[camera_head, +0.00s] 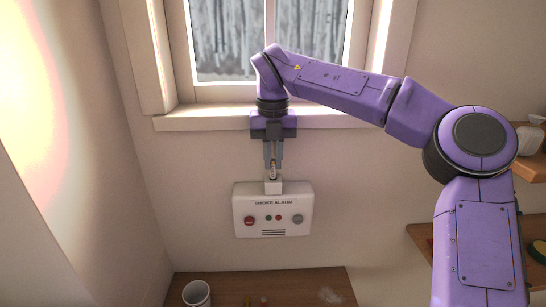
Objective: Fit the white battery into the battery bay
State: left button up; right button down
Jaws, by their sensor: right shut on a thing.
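A white smoke alarm (243,219) is on the wall below the window, with "SMOKE ALARM" lettering, coloured buttons and a slotted grille on its front. My right gripper (273,168) points straight down above its top middle and is shut on the white battery (273,188). The battery is a small pale block, upright, overlapping the alarm's top edge in the picture. The battery bay is not clearly visible, and I cannot tell whether the battery is in it or in front of it. My left gripper is not in view.
A window with a white sill (200,121) is behind my right arm. Below the alarm, a wooden surface (310,278) holds a white cup (196,294) and small items. Wooden shelves (424,240) are at the right. The wall left of the alarm is clear.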

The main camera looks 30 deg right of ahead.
jog(key=shift+f, duration=0.45)
jog(key=shift+r, duration=0.1)
jog(key=shift+r, duration=0.35)
jog(key=shift+r, duration=0.15)
dwell(0.4)
jog(key=shift+f, duration=0.6)
dwell(0.4)
jog(key=shift+r, duration=0.45)
jog(key=shift+r, duration=0.15)
jog(key=shift+f, duration=0.55)
dwell(0.6)
